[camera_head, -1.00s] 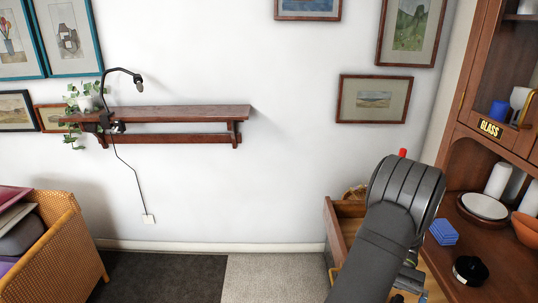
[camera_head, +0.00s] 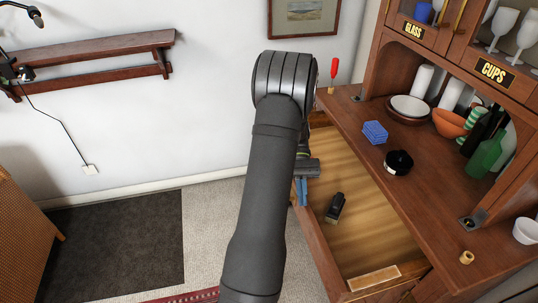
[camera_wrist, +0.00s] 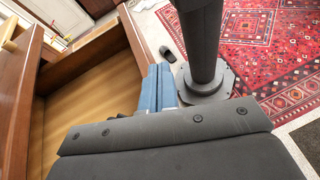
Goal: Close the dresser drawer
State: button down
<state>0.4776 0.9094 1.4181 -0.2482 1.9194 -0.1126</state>
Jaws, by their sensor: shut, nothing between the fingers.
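The dresser drawer (camera_head: 350,235) stands open, pulled out to the left from under the dresser's brown counter top (camera_head: 425,185). Its front panel (camera_head: 322,250) is the long brown edge on the left. My gripper (camera_head: 301,191), with blue fingers, points down at the far part of that front panel. In the wrist view the shut, empty fingers (camera_wrist: 160,88) are just outside the drawer's front panel (camera_wrist: 133,48). I cannot tell whether they touch it. My arm hides part of the drawer's far end in the head view.

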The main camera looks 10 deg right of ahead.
jog(key=w+a+f+n+h, duration=0.1)
jog(key=w+a+n+h, duration=0.3)
jog(key=a, duration=0.3)
jog(key=w+a+n+t+h, duration=0.35)
jog(key=w+n+t, duration=0.25)
jog(key=w+n, duration=0.35)
jog(key=w+a+n+t+h, duration=0.3)
jog(key=w+n+t+h, duration=0.2)
jog(key=w+n+t, duration=0.45)
jog(key=w+d+f+m+g, duration=0.1)
jog(key=d+f+g, duration=0.2)
jog(key=d+f, duration=0.4)
jog(key=shift+w+d, duration=0.15)
jog(key=shift+d, duration=1.9)
jog(key=shift+d+y, duration=0.15)
jog(key=shift+y, duration=0.1)
